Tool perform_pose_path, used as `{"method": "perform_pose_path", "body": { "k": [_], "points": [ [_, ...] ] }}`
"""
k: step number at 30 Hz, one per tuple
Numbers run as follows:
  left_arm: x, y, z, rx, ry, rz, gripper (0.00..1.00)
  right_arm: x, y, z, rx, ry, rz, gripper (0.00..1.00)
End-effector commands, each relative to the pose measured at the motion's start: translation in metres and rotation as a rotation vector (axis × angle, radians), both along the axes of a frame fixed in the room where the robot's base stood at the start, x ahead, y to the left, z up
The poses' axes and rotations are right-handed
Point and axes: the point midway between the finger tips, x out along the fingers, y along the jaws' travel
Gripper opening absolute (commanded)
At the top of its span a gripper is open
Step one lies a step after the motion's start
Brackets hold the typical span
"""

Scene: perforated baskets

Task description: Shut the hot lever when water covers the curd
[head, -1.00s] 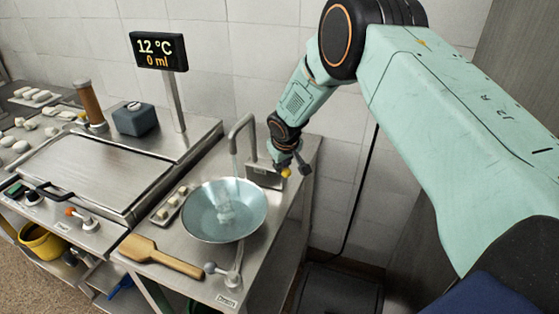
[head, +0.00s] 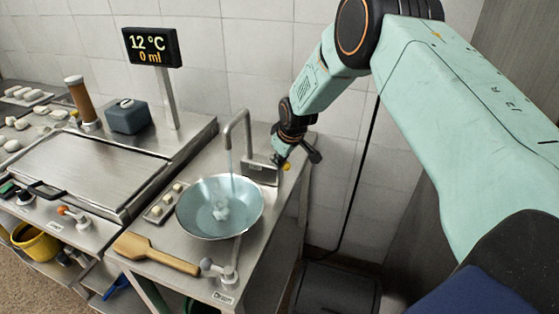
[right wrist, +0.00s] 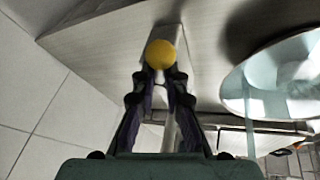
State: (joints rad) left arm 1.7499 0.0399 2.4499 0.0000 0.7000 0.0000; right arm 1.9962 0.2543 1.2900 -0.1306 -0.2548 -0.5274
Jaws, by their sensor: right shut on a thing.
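A round steel bowl (head: 242,222) stands on the counter with bluish water in it. White curd (head: 221,211) lies near its middle; I cannot tell whether the water covers it fully. A thin stream (head: 231,165) falls from the bent spout (head: 240,117). My right gripper (head: 283,161) is behind the bowl, at the tap block (head: 262,173). It is shut on a lever's yellow knob (head: 287,167), which also shows between the fingertips in the right wrist view (right wrist: 160,54). Most of the lever is hidden. My left gripper is not in view.
A display (head: 152,46) reads 12 °C and 0 ml. A wooden paddle (head: 150,254) and a grey-knobbed drain lever (head: 228,271) are in front of the bowl. A small tray (head: 163,204) is left of it, beside a flat metal plate (head: 80,172). A tiled wall is behind.

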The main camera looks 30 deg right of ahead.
Motion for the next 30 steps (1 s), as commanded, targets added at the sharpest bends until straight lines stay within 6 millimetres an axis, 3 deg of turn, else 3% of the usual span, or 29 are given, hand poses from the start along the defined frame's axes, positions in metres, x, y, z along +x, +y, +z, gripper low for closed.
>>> {"method": "perform_pose_path", "body": {
  "k": [1, 9, 10, 20, 30],
  "points": [
    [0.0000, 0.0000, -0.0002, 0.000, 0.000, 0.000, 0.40, -0.0089, -0.0009, -0.0090, 0.005, 0.027, -0.001, 0.00],
    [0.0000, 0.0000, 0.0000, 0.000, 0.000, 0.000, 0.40, -0.0088, -0.0011, -0.0088, 0.004, 0.027, -0.003, 0.00],
    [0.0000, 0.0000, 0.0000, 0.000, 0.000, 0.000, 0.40, -0.0089, -0.0011, -0.0087, 0.004, 0.027, -0.003, 0.14],
    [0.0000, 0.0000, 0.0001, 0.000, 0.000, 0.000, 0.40, -0.0065, -0.0004, -0.0063, 0.003, 0.020, -0.002, 0.42],
    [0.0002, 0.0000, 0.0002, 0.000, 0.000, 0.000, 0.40, -0.0046, 0.0001, -0.0007, 0.002, 0.011, -0.001, 0.42]
  ]
}}
